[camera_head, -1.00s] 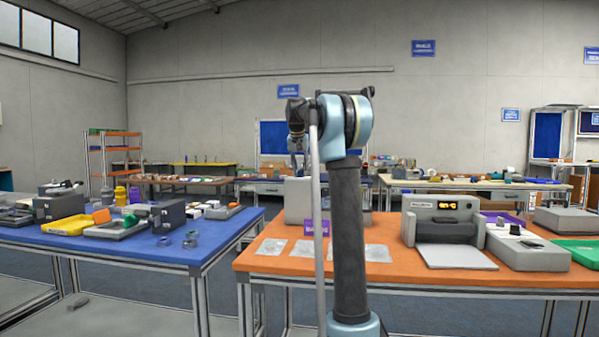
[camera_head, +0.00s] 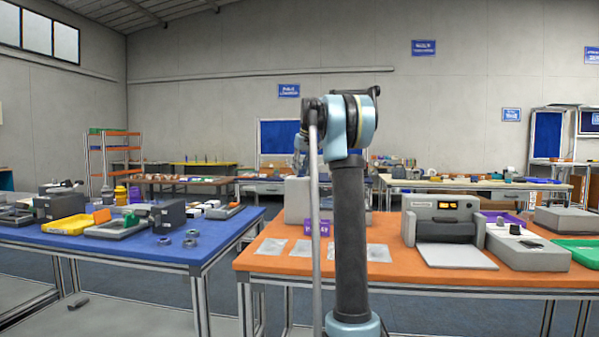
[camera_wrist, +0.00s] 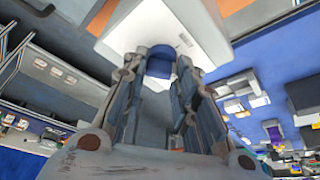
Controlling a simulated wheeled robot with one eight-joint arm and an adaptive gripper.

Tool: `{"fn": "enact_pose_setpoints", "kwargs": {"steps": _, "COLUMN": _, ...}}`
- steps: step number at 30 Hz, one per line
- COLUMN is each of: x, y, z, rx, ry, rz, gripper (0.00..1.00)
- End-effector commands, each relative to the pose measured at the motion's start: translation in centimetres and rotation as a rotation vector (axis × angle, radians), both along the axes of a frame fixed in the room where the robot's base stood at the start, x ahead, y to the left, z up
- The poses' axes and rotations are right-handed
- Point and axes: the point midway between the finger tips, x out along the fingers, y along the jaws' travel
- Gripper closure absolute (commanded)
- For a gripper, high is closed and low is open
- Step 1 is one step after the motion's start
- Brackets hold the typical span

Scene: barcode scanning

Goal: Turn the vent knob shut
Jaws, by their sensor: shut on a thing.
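In the wrist view, the two fingers of my gripper (camera_wrist: 161,82) are closed on a blue, rounded piece (camera_wrist: 160,63), which I take to be the vent knob. It sits against a pale grey box (camera_wrist: 187,38). The fingers hide its sides, so its turned angle cannot be read. In the head view, a grey box (camera_head: 297,203) on the orange table, partly behind my arm, looks like the same one. My gripper and the knob cannot be made out in the head view.
The orange table (camera_head: 420,279) also holds flat grey sheets (camera_head: 270,246), a purple label (camera_head: 318,228), a grey machine with a display (camera_head: 442,222) and a green tray (camera_head: 580,250). A blue table (camera_head: 150,250) with trays and boxes stands at left, across a gap.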

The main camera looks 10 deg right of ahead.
Motion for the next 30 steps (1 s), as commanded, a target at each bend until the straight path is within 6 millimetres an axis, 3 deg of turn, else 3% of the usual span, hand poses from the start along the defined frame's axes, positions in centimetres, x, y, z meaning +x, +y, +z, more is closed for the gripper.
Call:
{"fn": "enact_pose_setpoints", "kwargs": {"steps": 18, "x": 0.27, "y": -0.53, "z": 0.0, "rx": 0.0, "ry": -0.001, "rz": 0.578, "gripper": 0.97}}
{"fn": "enact_pose_setpoints", "kwargs": {"steps": 30, "x": 0.43, "y": -0.74, "z": 0.0, "rx": -0.002, "ry": 0.0, "rz": 0.856, "gripper": 0.97}}
